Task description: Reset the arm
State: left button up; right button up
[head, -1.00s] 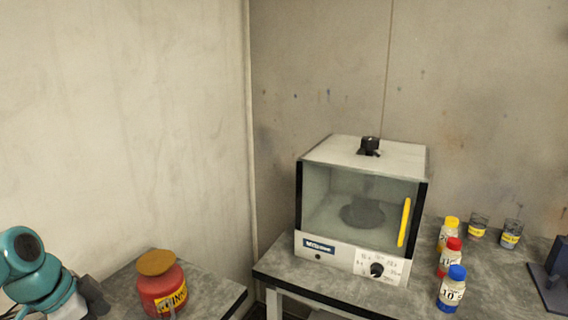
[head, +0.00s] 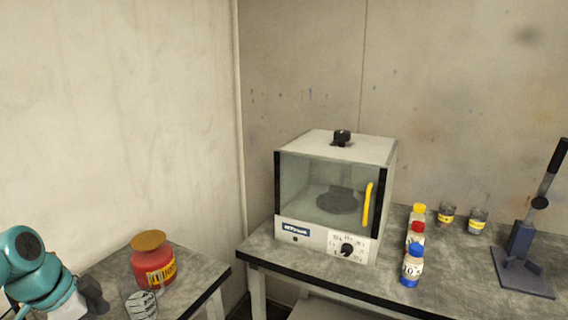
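In the head view my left arm shows at the lower left as teal and white links. A dark grey part at its end, which looks like my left gripper (head: 95,297), is beside the red jar. It is too small and partly cut off, so I cannot tell whether it is open or shut. My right arm and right gripper are not in view.
A red jar with a brown lid (head: 152,262) stands on the left table (head: 205,268), behind a clear striped cup (head: 141,304). A glass-fronted white box (head: 335,195), several capped bottles (head: 411,266), two cups (head: 478,221) and a dark lever press (head: 521,250) stand on the right table (head: 300,268).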

pick_arm(q)
jog(key=d+f+n+g, duration=0.15)
jog(key=d+f, duration=0.25)
jog(key=f, duration=0.4)
jog(key=d+f+n, duration=0.2)
jog(key=d+f, duration=0.2)
jog(key=f, duration=0.4)
jog(key=d+f+n, duration=0.2)
jog(key=d+f, duration=0.2)
jog(key=f, duration=0.4)
jog(key=s+d+f+n, duration=0.2)
jog(key=s+d+f, duration=0.3)
jog(key=s+f, duration=0.2)
jog(key=s+d+f+n+g+h, duration=0.1)
jog(key=s+d+f+n, duration=0.2)
jog(key=s+d+f, duration=0.3)
jog(key=s+f, duration=0.1)
jog(key=s, duration=0.2)
jog(key=shift+s+d+f+n, duration=0.3)
jog(key=shift+f+n, duration=0.05)
jog(key=shift+f, duration=0.05)
jog(key=shift+g, duration=0.25)
